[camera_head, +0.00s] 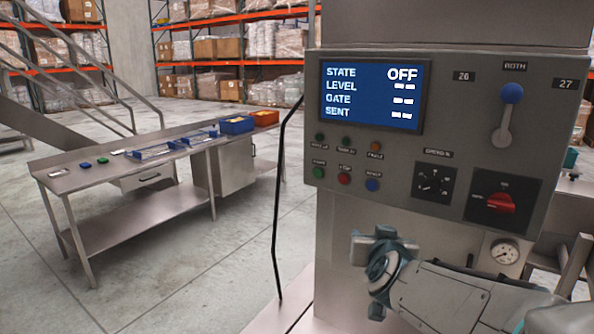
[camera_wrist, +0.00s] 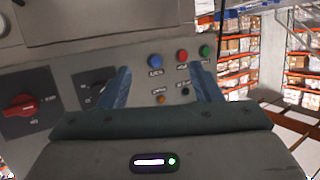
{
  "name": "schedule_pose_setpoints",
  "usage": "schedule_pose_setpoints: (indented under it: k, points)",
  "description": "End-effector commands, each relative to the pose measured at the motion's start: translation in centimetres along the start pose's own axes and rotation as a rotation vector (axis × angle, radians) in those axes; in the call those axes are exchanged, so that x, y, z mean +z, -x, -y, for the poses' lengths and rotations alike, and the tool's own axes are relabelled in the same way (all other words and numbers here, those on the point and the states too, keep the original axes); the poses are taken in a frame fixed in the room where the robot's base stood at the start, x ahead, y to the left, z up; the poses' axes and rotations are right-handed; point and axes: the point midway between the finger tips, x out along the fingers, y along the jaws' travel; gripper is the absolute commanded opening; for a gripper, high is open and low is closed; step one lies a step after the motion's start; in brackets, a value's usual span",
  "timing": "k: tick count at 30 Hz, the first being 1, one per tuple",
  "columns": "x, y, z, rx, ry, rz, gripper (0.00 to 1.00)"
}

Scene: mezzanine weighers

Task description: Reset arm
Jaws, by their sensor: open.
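My gripper (camera_wrist: 160,90) is open in the wrist view, with two blue-grey fingers apart and nothing seen between them but the panel behind. In the head view my gripper (camera_head: 372,246) is in front of the machine's column, below the control panel (camera_head: 440,150). The panel's screen (camera_head: 375,97) reads STATE OFF, with dashes for LEVEL, GATE and SENT. The blue button (camera_wrist: 155,61), red button (camera_wrist: 182,56) and green button (camera_wrist: 204,51) show around the fingers in the wrist view. I cannot tell whether the fingers touch the panel.
A red rotary switch (camera_head: 500,203), a blue-knobbed lever (camera_head: 511,94) and a small dial (camera_head: 433,183) are on the panel. A gauge (camera_head: 505,251) sits below. A steel bench (camera_head: 120,180) with bins stands at left. Open floor (camera_head: 190,270) lies between.

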Motion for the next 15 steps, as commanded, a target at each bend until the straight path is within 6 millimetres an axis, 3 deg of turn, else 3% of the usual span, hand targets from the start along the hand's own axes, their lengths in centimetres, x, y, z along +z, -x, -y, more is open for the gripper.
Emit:
schedule_pose_setpoints:
  k: [7,15]
  points:
    - [7.1,4.6,2.5,-0.174,0.048,0.348,0.58]
    - [14.8,11.9,0.5,-0.154,0.114,0.763,0.58]
